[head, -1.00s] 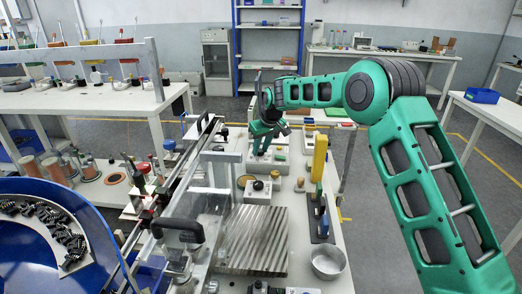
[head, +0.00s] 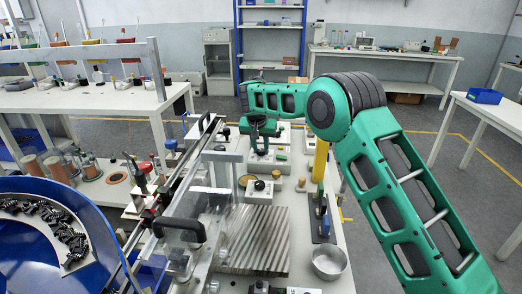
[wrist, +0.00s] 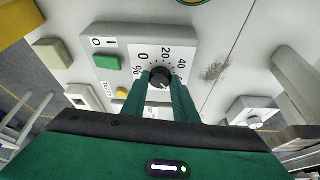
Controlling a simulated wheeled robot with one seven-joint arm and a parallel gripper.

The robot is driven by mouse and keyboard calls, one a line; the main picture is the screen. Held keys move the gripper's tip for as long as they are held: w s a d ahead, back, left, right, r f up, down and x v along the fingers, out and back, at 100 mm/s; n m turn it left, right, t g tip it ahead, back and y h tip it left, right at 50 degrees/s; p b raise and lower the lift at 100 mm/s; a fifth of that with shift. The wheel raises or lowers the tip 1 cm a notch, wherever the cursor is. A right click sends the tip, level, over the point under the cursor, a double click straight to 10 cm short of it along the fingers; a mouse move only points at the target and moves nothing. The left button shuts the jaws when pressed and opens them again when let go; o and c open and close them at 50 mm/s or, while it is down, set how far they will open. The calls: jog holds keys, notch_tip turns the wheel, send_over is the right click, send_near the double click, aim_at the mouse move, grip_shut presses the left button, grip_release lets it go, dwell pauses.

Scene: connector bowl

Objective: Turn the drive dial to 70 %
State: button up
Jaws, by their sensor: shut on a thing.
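The drive dial (wrist: 161,76) is a round black knob on a white scale plate in the wrist view, with 0, 20 and 40 readable. The rest of the scale is hidden behind my gripper, and I cannot tell exactly where the knob points. My gripper (wrist: 161,90) has its two green fingers shut on the knob, one on each side. The grey control box (wrist: 103,41) around it carries a green switch (wrist: 107,62) marked O and I and a yellow lamp (wrist: 122,92). In the head view my gripper (head: 258,130) is over the box, hiding the dial.
A yellow post (head: 321,160) stands right of the box, and a metal bowl (head: 330,262) stands nearer. A ribbed metal plate (head: 258,240) lies in front. The blue feeder bowl (head: 75,215) with black parts is at left. Another small dial box (wrist: 252,115) shows at right.

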jog(key=shift+w+m, duration=0.1)
jog(key=shift+m, duration=0.2)
jog(key=o, duration=1.1)
jog(key=shift+c, duration=0.2)
jog(key=v, duration=1)
jog(key=shift+a+r, duration=0.2)
jog(key=shift+r, duration=0.1)
